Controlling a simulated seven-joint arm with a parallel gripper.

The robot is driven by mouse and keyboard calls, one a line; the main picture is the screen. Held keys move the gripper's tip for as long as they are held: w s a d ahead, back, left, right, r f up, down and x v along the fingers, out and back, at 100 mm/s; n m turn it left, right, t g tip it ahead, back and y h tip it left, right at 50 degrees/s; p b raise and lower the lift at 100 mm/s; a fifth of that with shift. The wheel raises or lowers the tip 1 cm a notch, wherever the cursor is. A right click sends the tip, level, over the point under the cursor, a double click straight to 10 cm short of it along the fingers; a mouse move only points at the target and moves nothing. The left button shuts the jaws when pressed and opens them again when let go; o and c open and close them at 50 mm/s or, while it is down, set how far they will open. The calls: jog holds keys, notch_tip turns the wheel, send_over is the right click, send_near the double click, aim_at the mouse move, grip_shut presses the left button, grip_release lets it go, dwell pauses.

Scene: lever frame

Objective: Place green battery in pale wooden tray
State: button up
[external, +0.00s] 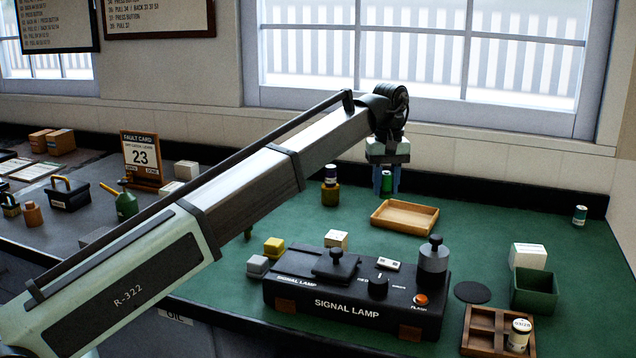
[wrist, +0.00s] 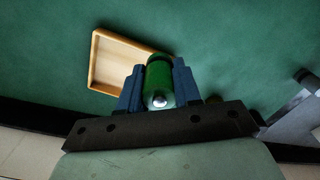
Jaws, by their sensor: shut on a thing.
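My gripper (external: 388,184) is shut on the green battery (external: 386,180) and holds it upright above the green bench. In the wrist view the battery (wrist: 159,78) sits between the two blue fingers of my gripper (wrist: 158,70), its metal end facing the camera. The pale wooden tray (external: 406,230) is a shallow, empty-looking tray lying on the bench, below and slightly right of the gripper in the external view. In the wrist view the tray (wrist: 113,62) lies beyond and left of the battery, which hides part of its near right side.
A dark-topped battery (external: 330,172) stands in a holder left of the tray. Another battery (external: 580,215) stands far right. The signal lamp box (external: 350,300) is in front. A green bin (external: 533,292) and a dark wooden tray (external: 480,335) are at right. Bench right of the pale tray is clear.

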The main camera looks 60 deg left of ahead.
jog(key=r+n, duration=0.1)
send_over(405, 218)
jog(key=shift+n, duration=0.8)
jog(key=shift+d+f, duration=0.1)
jog(key=shift+f, duration=4.7)
jog(key=shift+f, duration=0.2)
jog(key=o, duration=1.1)
jog(key=shift+r, duration=0.15)
notch_tip(405, 218, up, 12)
jog(key=shift+r, duration=0.1)
